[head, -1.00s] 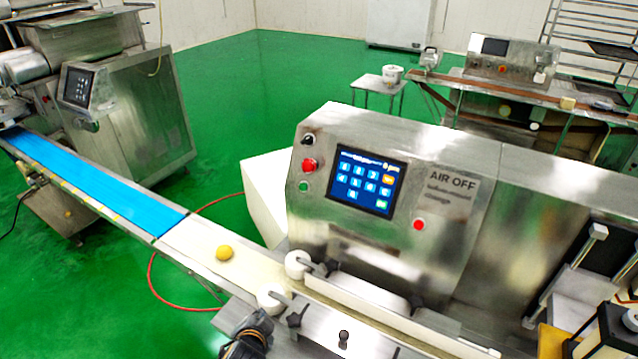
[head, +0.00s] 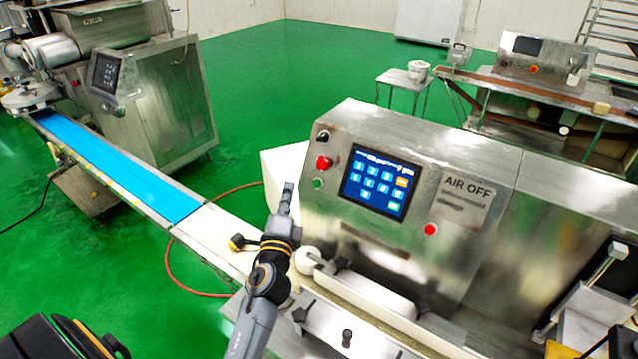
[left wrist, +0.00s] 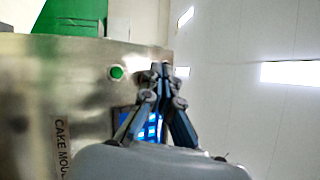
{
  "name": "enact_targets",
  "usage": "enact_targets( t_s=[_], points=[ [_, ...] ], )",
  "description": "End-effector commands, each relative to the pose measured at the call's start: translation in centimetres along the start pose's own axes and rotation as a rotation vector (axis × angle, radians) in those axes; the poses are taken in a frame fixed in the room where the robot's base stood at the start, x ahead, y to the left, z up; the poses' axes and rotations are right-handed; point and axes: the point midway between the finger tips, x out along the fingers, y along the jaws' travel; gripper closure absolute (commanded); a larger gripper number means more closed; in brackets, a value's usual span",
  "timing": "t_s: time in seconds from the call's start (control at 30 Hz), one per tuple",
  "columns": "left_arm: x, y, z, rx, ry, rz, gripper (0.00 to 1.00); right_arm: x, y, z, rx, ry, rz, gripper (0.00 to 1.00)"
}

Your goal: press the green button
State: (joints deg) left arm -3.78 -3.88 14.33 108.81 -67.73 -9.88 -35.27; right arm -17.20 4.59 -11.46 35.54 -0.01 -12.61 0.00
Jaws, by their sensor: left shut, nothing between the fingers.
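The green button (head: 317,183) is a small round button on the left edge of the steel machine's front panel, below a red button and beside the touchscreen. It also shows in the left wrist view (left wrist: 117,72), on bare metal left of the fingertips. My left gripper (head: 287,188) is shut and empty, its fingers pointing up. In the head view its tips are left of the green button at about the same height, with a visible gap in the picture. In the left wrist view the closed fingertips (left wrist: 160,68) are right of the button. My right gripper is not in view.
A red button (head: 323,162) and a black knob (head: 323,137) sit above the green one. The lit touchscreen (head: 376,181) is to the right, with another red button (head: 430,229) lower down.

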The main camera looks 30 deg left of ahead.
Motion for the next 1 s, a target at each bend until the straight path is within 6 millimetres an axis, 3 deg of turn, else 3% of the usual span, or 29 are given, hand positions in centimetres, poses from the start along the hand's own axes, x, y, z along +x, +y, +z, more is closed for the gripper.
enact_targets(
  t_s=[0.37,0.8,1.0],
  points=[
    [0.8,0.9,-0.7,-0.003,0.000,0.001,1.00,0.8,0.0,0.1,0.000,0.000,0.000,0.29],
    [4.9,4.0,-3.7,-0.004,0.000,0.001,1.00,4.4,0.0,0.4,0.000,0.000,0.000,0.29],
    [5.9,4.5,-4.4,-0.004,0.000,0.001,1.00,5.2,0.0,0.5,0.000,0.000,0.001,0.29]
  ],
)
